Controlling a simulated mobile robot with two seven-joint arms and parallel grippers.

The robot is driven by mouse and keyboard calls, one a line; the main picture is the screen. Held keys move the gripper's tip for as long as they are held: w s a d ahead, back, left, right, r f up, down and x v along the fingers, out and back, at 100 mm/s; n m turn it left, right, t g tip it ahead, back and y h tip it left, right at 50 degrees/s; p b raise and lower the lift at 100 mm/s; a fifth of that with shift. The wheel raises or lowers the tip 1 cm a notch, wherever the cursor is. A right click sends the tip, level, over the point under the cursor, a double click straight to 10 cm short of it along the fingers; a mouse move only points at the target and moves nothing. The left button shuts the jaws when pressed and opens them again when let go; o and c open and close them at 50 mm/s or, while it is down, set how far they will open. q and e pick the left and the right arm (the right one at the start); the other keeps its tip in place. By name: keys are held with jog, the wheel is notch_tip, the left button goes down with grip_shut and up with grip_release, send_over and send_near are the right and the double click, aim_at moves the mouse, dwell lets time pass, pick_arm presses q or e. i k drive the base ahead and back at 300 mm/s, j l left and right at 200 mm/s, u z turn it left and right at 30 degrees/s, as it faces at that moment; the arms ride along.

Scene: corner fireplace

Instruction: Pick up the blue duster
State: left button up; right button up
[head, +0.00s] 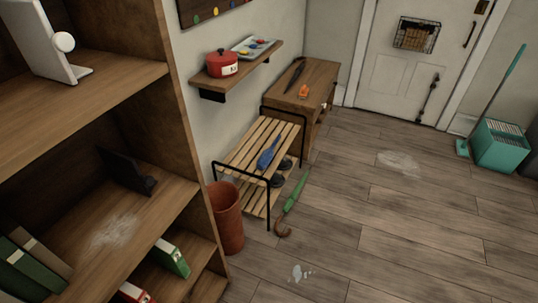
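A blue duster (268,155) lies on the upper slats of a wooden shoe rack (246,150) with a black metal frame, near the middle of the head view. Its wider blue end points toward the near side of the rack. Neither of my grippers shows in the head view.
A terracotta-coloured bin (227,217) stands at the rack's near end, and a green umbrella (291,200) leans at its right side. A wooden bookcase (190,140) fills the left. A wall shelf (240,66) with a red pot (221,64) hangs above. Floor (400,220) to the right is mostly clear.

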aim_at(263, 160)
jog(key=i+l, duration=0.3)
jog(key=i, duration=0.2)
jog(key=i+l+z, duration=0.1)
jog(key=i+l, duration=0.25)
jog(key=i, duration=0.15)
jog(key=i+l, duration=0.25)
jog(key=i, duration=0.2)
